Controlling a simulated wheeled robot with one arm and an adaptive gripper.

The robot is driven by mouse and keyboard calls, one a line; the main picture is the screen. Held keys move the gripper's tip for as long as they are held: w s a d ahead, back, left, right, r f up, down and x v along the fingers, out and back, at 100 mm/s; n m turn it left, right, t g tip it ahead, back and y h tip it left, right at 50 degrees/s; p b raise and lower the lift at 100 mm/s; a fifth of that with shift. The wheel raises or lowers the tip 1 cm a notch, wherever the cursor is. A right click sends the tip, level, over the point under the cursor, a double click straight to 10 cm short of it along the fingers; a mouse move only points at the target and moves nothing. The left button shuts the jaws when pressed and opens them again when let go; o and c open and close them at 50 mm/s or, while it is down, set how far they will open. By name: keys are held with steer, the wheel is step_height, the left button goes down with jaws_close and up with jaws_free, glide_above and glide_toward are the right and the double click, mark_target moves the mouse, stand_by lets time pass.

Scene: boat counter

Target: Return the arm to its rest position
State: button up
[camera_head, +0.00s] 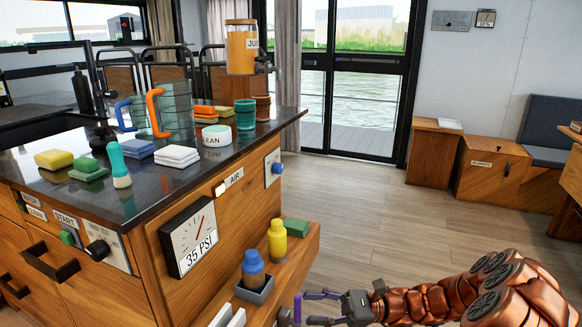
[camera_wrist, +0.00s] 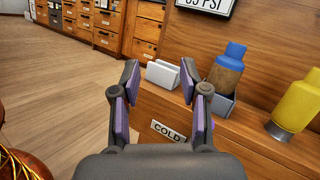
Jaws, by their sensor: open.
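My gripper (camera_head: 308,309) is at the lower middle of the head view, at the end of my copper-coloured arm (camera_head: 470,297), which reaches in from the right. It is beside the low wooden shelf at the end of the counter. In the wrist view my gripper (camera_wrist: 158,85) has its two purple-padded fingers spread apart with nothing held between them. A white holder (camera_wrist: 163,74) shows beyond the fingertips. Whether the fingers touch the shelf front cannot be told.
A blue-capped bottle (camera_head: 253,268) stands in a grey holder on the shelf (camera_head: 297,262), near a yellow bottle (camera_head: 277,241) and a green block (camera_head: 297,228). The counter (camera_head: 230,160) carries pitchers, sponges and cups. The wooden floor (camera_head: 370,215) behind my arm is clear.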

steer(key=s+a+r+n+g+h+p, duration=0.3)
steer(key=s+r+n+g+h+p, duration=0.2)
steer(key=s+r+n+h+p, duration=0.85)
steer(key=s+d+r+t+h+p, duration=0.3)
steer(key=s+d+r+p, duration=0.4)
steer(key=r, duration=0.2)
steer(key=s+d+r+t+h+p, duration=0.3)
steer(key=s+d+r+p, duration=0.3)
steer(key=d+r+p, duration=0.2)
step_height(320, 180, up, 2)
steer(key=shift+s+d+r+h, duration=0.15)
steer(key=shift+s+d+h, duration=0.15)
steer(key=shift+h, duration=0.25)
steer(key=shift+m, duration=0.25)
